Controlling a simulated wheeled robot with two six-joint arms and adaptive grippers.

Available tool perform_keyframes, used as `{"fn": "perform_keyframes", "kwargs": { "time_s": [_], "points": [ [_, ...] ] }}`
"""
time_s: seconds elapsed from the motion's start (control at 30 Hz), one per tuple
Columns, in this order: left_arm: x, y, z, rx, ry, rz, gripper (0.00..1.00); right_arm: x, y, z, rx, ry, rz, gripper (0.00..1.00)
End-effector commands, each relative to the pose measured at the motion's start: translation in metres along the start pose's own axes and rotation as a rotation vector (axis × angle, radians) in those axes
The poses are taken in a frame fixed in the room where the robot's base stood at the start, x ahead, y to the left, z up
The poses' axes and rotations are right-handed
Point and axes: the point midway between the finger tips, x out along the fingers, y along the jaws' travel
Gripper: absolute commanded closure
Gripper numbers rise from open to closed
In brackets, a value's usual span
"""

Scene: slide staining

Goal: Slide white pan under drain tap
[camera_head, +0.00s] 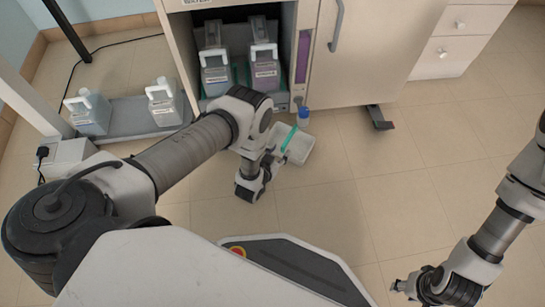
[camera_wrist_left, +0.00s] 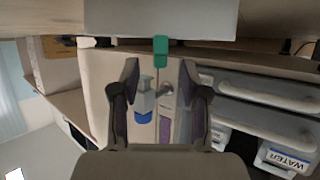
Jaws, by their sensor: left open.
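My left gripper (camera_head: 278,160) is low beside the pan. Its open fingers (camera_wrist_left: 158,80) stand either side of the tab's line, with a gap. A small grey fitting (camera_wrist_left: 167,89) on the cabinet looks like the drain tap. My right gripper (camera_head: 400,286) is far from the pan, lower right.
Jugs (camera_head: 264,62) stand inside the open cabinet and more (camera_head: 163,100) on a grey tray at left. A cabinet foot (camera_head: 380,119) juts out at right. The floor right of the pan is clear.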

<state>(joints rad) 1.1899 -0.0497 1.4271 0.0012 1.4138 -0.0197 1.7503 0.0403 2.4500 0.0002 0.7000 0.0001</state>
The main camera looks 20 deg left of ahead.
Motion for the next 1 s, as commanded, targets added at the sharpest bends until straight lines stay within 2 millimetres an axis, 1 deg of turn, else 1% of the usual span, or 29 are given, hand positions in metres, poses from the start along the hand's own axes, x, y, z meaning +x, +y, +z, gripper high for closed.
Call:
{"fn": "perform_keyframes", "kwargs": {
  "time_s": [0.03,0.1,0.2,0.33,0.47,0.93,1.0],
  "points": [
    [-0.012,0.000,0.000,0.000,-0.004,0.000,0.55,0.000,0.000,0.000,0.000,0.000,0.000,0.60],
    [-0.028,0.000,0.000,0.000,-0.003,0.000,0.55,0.000,0.000,0.000,0.000,0.000,0.000,0.60],
    [-0.048,0.000,0.001,0.000,-0.003,0.000,0.55,0.000,0.000,0.000,0.000,0.000,0.000,0.60],
    [-0.062,0.000,0.000,0.000,-0.001,0.000,0.55,0.000,0.000,0.000,0.000,0.000,0.000,0.60],
    [-0.066,0.000,-0.001,0.000,0.001,0.000,0.55,0.000,0.000,0.000,0.000,0.000,0.000,0.60],
    [-0.066,0.000,-0.001,0.000,0.001,0.000,0.55,0.000,0.000,0.000,0.000,0.000,0.000,0.60],
    [-0.064,0.000,-0.006,0.000,0.009,0.000,0.55,-0.001,0.000,0.000,0.000,0.000,0.000,0.60]
  ]
}}
